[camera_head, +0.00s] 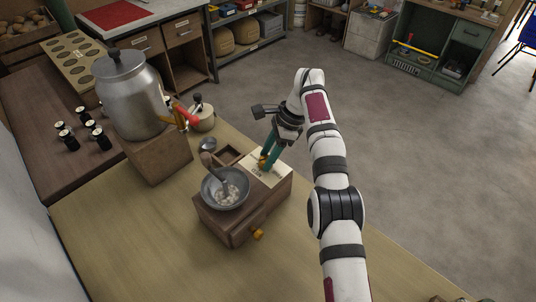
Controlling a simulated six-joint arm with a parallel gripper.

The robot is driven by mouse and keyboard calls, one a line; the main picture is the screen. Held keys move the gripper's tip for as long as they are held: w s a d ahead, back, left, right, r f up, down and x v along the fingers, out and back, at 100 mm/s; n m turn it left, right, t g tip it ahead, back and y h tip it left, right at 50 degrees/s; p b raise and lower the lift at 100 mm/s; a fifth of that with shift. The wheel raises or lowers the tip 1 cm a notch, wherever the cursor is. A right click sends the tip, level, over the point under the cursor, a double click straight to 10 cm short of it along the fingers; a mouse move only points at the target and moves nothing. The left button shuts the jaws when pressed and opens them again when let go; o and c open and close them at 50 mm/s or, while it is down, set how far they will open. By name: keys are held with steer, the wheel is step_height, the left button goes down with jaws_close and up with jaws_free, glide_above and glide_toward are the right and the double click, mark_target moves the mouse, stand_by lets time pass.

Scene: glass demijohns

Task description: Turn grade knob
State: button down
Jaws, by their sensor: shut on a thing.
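A wooden grinder box (234,227) with a metal bowl (225,190) on top stands on the table, and a wooden-handled tool rests in the bowl. A pale plate (272,178) with dark markings covers the right part of its top. A small brass-coloured knob (263,161) sits at the far edge of this plate. My gripper (266,160), with teal fingers, reaches down from the upper right and is shut on this knob. The fingers partly hide the knob, and its pointing direction is too small to tell. Another brass knob (258,235) is on the box's front drawer.
A large metal pot (130,95) with a red-handled tap stands on a wooden block (158,158) at left. A small lidded pot (202,115) stands behind the grinder. Several dark bottles (68,140) stand farther left. The table (130,240) is clear in front.

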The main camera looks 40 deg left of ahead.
stand_by(0.4)
steer(key=shift+c, duration=2)
jaws_free()
